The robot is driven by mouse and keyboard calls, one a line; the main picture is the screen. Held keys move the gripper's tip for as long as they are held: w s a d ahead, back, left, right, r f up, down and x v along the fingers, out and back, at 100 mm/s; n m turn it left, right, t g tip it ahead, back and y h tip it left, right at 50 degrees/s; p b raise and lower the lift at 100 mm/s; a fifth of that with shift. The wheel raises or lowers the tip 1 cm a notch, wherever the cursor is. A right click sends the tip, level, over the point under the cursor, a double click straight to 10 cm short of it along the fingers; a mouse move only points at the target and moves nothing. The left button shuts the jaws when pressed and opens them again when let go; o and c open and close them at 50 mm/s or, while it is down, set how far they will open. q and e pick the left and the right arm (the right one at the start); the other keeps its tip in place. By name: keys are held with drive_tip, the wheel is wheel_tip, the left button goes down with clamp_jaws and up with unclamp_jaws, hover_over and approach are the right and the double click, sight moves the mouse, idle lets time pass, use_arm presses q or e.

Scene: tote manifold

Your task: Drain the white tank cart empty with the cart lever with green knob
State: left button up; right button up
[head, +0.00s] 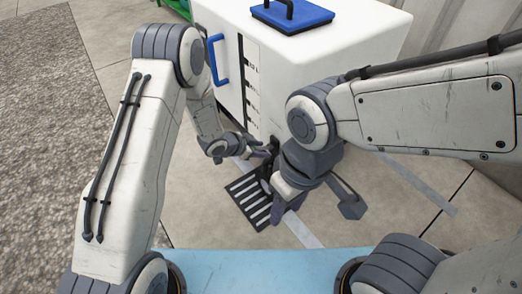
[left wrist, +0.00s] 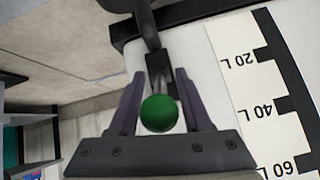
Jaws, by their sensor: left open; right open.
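The white tank cart (head: 340,52) stands at the top middle of the head view, with a level gauge strip (head: 251,80) on its side. The gauge also shows in the left wrist view (left wrist: 268,85), marked 20 L, 40 L and 60 L. The green knob (left wrist: 159,113) of the cart lever (left wrist: 155,62) sits between the spread fingers of my left gripper (left wrist: 159,105), with gaps on both sides. In the head view my left gripper (head: 262,150) is low beside the cart, and the knob is hidden. My right gripper (head: 312,203) is open and empty over the floor.
A black slotted floor drain (head: 252,203) lies below the grippers. The cart carries a blue handle (head: 219,60) and a blue lid (head: 291,15). A green shelf or rack (head: 178,8) stands at the back left. Open floor lies to the left.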

use_arm(q)
clamp_jaws()
drive_tip(key=shift+w+a, duration=0.1)
idle(1.2)
